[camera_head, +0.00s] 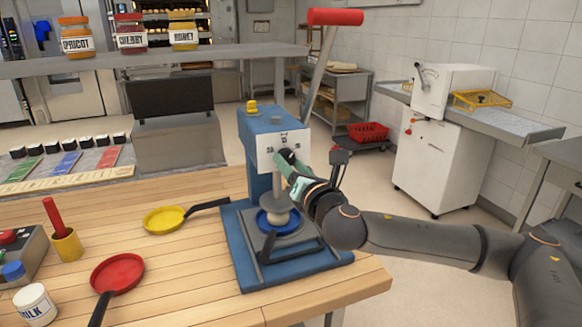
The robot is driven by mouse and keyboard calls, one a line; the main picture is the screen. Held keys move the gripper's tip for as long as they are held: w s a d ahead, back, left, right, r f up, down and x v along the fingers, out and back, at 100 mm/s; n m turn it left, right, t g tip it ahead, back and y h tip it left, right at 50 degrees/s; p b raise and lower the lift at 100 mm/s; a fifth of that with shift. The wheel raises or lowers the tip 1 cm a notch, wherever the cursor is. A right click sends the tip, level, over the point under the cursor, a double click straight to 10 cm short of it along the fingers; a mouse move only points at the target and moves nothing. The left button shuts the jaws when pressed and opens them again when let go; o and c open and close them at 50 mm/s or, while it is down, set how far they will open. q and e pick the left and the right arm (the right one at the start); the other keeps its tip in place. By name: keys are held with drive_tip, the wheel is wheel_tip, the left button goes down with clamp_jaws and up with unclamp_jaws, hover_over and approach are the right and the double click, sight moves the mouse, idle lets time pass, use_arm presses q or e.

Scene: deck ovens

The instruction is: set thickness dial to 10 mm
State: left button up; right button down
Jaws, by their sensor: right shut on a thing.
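The blue press-like machine (258,130) stands on the right end of the wooden table. A white dial plate (268,153) with dark marks is on its front, too small to read. My right gripper (287,158) reaches in from the right and is shut at the thickness dial, just in front of the plate. The dial itself is mostly hidden by the green and dark fingers, so its setting cannot be told. My left gripper is not in view.
A long lever with a red handle (335,17) rises behind my right gripper. A yellow pan (164,220) and a red pan (118,272) lie left. Jars (76,38) stand on the shelf above.

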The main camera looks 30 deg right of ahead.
drive_tip(key=m, duration=0.5)
drive_tip(key=shift+a+b, duration=0.1)
drive_tip(key=shift+b, duration=0.25)
idle(0.4)
drive_tip(key=shift+c, duration=1.8)
unclamp_jaws()
drive_tip(key=shift+s, duration=0.1)
